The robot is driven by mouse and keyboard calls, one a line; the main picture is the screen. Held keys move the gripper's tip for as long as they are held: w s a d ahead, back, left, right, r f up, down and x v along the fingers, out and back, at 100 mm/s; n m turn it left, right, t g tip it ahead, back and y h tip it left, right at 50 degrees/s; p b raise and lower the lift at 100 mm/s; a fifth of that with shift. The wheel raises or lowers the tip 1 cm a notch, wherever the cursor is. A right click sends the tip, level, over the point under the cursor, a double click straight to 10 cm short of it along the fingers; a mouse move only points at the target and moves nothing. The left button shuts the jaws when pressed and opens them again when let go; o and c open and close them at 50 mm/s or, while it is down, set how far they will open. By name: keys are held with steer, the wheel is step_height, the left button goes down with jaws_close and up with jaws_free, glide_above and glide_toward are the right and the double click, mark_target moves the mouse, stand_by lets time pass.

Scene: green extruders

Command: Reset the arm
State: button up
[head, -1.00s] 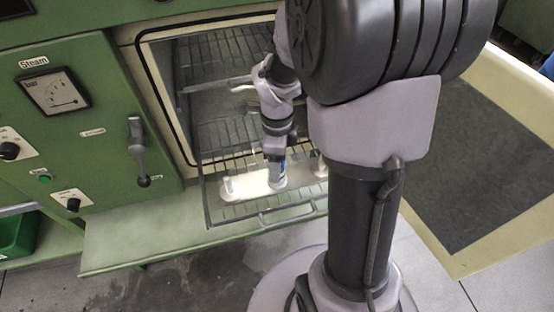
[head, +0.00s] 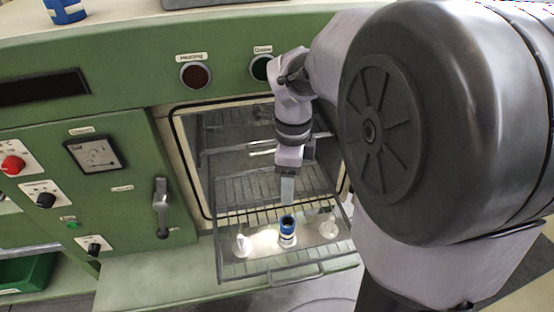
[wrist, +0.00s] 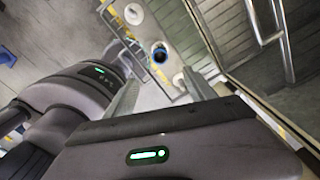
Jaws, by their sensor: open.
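My gripper (head: 287,190) hangs above the pulled-out rack of the green machine, fingers pointing down. In the wrist view its two fingers (wrist: 160,95) stand apart with nothing between them. A white container with a blue top (head: 287,232) stands upright on the rack below the fingertips, apart from them. It also shows in the wrist view (wrist: 159,53), beyond the fingers.
Two white pieces stand on the rack, one at the left (head: 241,245) and one at the right (head: 328,227). The wire rack (head: 300,279) juts out of the open chamber. A lever handle (head: 161,208) sticks out from the green panel. A blue-and-white container (head: 66,10) stands on top.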

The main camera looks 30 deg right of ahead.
stand_by(0.5)
steer(key=s+a+r+n+t+y+b, duration=0.1)
steer(key=s+a+n, duration=0.4)
steer(key=n, duration=0.5)
steer(key=s+a+r+n+t+y+b, duration=0.1)
steer(key=s+a+n+t+b, duration=0.2)
steer(key=s+a+n, duration=0.3)
steer(key=a+n+t, duration=0.1)
steer(key=a+n, duration=0.2)
steer(key=n, duration=0.2)
steer(key=shift+s+a+r+n+t, duration=0.2)
steer(key=shift+a+n+t, duration=0.1)
steer(key=shift+a+t, duration=0.1)
steer(key=shift+d, duration=0.1)
